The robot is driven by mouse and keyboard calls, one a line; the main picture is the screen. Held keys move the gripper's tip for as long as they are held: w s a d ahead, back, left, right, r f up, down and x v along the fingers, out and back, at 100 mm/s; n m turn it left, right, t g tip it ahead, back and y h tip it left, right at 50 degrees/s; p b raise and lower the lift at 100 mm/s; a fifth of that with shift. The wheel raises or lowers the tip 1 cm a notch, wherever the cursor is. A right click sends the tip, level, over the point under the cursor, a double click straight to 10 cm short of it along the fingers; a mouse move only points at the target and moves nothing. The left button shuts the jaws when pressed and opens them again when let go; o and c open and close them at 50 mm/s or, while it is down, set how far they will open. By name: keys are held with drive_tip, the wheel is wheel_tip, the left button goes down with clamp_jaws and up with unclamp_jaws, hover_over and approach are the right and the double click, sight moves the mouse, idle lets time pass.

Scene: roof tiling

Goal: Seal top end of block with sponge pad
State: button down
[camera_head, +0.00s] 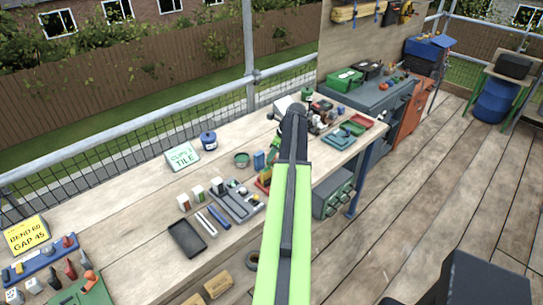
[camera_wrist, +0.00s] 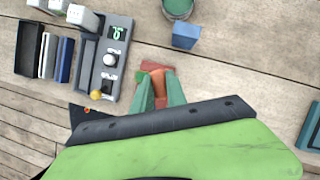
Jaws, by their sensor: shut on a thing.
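My gripper (camera_wrist: 159,80) shows in the wrist view, with two teal fingers closed on a small orange-brown piece (camera_wrist: 160,90). I cannot tell whether this piece is the block or the sponge pad. A red thing (camera_wrist: 154,65) lies just beyond the fingertips, with a green patch beside the left finger. A blue block (camera_wrist: 186,35) stands farther off, apart from the gripper; it also shows in the head view (camera_head: 259,160). In the head view my green arm hides the gripper. No sponge pad can be made out for certain.
A grey panel with knobs (camera_wrist: 108,64) lies left of the gripper, near pale blocks (camera_wrist: 82,17) and a black tray (camera_wrist: 28,48). A green can (camera_wrist: 178,7) stands beyond the blue block. A cluttered grey cabinet (camera_head: 372,96) stands behind.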

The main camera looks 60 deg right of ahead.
drive_tip(key=shift+r+p, duration=2.15)
drive_tip(key=shift+r, duration=0.4)
drive_tip(key=shift+r, duration=0.1)
wheel_tip(320, 180, up, 3)
drive_tip(key=p, duration=0.3)
